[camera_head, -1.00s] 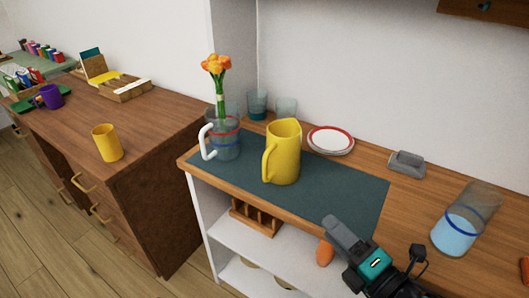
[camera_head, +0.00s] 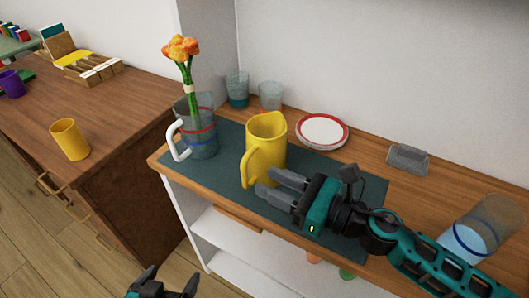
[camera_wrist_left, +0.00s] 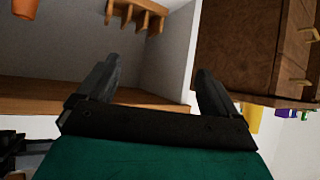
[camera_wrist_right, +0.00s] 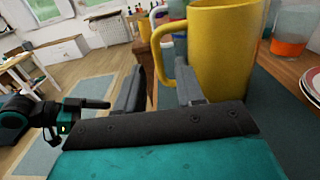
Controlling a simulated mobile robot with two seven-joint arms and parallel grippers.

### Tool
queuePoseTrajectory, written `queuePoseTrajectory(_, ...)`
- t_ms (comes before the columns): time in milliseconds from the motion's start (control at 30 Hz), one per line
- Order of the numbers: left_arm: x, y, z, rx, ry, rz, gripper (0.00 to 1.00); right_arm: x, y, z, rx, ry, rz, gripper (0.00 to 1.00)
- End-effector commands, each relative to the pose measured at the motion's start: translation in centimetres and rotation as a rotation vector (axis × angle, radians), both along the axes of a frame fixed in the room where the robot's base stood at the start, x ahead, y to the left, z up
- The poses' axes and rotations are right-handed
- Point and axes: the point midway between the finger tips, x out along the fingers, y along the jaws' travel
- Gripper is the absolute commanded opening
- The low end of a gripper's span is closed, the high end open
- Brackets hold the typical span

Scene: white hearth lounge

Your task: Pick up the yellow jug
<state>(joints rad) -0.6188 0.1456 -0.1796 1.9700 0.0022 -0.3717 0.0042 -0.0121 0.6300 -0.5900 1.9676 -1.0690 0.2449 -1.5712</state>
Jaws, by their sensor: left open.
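The yellow jug (camera_head: 267,142) stands upright on the dark mat (camera_head: 225,175) on the wooden top, its handle towards the front left. It also shows large in the right wrist view (camera_wrist_right: 225,50), with the handle ahead of the finger gap. My right gripper (camera_head: 266,183) is open and low over the mat, fingers pointing left, just in front of the jug's base. I cannot tell whether it touches the jug. My left gripper (camera_head: 170,284) is open and empty, low in front of the shelf unit; its spread fingers show in the left wrist view (camera_wrist_left: 155,80).
A glass jug with orange flowers (camera_head: 200,135) stands left of the yellow jug. Behind are two glasses (camera_head: 270,97) and red-rimmed plates (camera_head: 322,130). A grey holder (camera_head: 407,158) and a tilted glass (camera_head: 480,228) are at right. A yellow mug (camera_head: 70,140) stands on the left cabinet.

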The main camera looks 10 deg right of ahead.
Motion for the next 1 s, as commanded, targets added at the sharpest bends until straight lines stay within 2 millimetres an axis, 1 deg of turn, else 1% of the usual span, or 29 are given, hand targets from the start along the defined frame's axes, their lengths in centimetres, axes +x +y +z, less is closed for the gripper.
queuePoseTrajectory(33,0.0,0.1,0.3,0.002,-0.004,0.002,0.93,0.4,0.5,0.2,0.002,-0.001,0.000,0.38)
queuePoseTrajectory(100,0.1,0.2,0.4,0.003,-0.008,0.003,0.93,0.7,1.0,0.1,0.002,0.001,0.001,0.38)
queuePoseTrajectory(267,0.0,0.5,0.3,0.006,-0.003,0.006,0.93,1.2,1.8,0.0,0.003,0.002,0.001,0.38)
queuePoseTrajectory(500,-0.1,0.9,0.9,0.014,-0.006,0.013,0.93,3.0,4.9,-0.2,0.002,0.000,0.000,0.38)
queuePoseTrajectory(600,-0.1,1.1,0.9,0.016,-0.009,0.015,0.93,3.5,5.6,-0.3,0.001,0.000,0.000,0.38)
queuePoseTrajectory(867,-0.3,1.1,0.6,0.017,-0.005,0.016,0.93,3.6,5.8,-0.5,0.000,0.002,0.000,0.38)
queuePoseTrajectory(1000,-0.4,1.0,0.6,0.016,-0.002,0.016,0.93,3.6,5.7,-0.4,0.000,0.002,0.000,0.25)
